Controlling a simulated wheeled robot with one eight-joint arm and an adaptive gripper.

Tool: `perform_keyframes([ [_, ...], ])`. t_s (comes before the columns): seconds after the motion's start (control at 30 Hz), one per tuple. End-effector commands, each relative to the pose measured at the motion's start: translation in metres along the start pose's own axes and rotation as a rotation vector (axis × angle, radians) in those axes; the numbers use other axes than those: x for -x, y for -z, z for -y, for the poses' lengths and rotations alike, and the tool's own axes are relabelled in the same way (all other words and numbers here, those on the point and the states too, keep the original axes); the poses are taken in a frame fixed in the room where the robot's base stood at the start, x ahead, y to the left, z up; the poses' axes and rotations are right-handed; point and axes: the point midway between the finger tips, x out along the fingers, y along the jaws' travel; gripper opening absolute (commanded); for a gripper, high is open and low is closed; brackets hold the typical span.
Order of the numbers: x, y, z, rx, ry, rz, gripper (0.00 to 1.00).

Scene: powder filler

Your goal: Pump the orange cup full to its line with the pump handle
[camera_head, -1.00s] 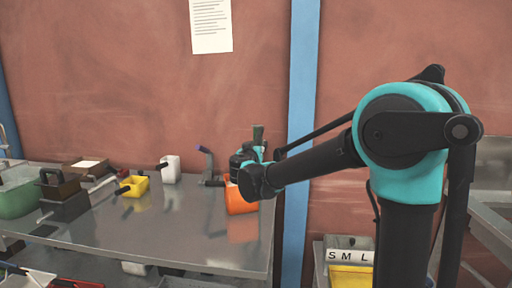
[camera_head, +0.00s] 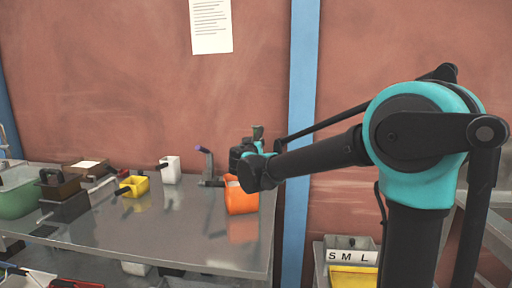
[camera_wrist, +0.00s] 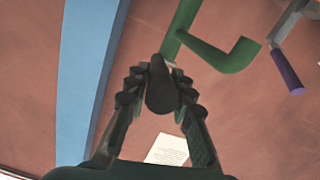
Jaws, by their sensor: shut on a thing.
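The orange cup (camera_head: 241,199) stands upright near the right end of the metal table, below my gripper. Its inside and fill line cannot be seen. My gripper (camera_head: 240,158) is above the cup, next to a dark green post (camera_head: 258,132) that partly shows behind it. In the wrist view my gripper (camera_wrist: 160,75) is shut on a dark rounded handle (camera_wrist: 161,95), the pump handle. A green pipe with a bent arm (camera_wrist: 222,55) shows just beyond the fingers. The cup is not in the wrist view.
Left of the pump stands a grey lever with a purple grip (camera_head: 204,150), also in the wrist view (camera_wrist: 287,72). A white cup (camera_head: 171,170), a yellow cup (camera_head: 134,186) and dark boxes sit further left. The table's front middle is clear. A blue wall post (camera_head: 298,120) stands behind my arm.

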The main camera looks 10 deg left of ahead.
Motion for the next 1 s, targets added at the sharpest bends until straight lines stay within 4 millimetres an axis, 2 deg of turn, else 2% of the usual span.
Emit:
perform_keyframes([
  [0.6,0.0,0.073,-0.014,0.013,0.069,0.352,0.0],
  [1.0,-0.006,0.094,-0.018,0.018,0.092,0.466,0.0],
])
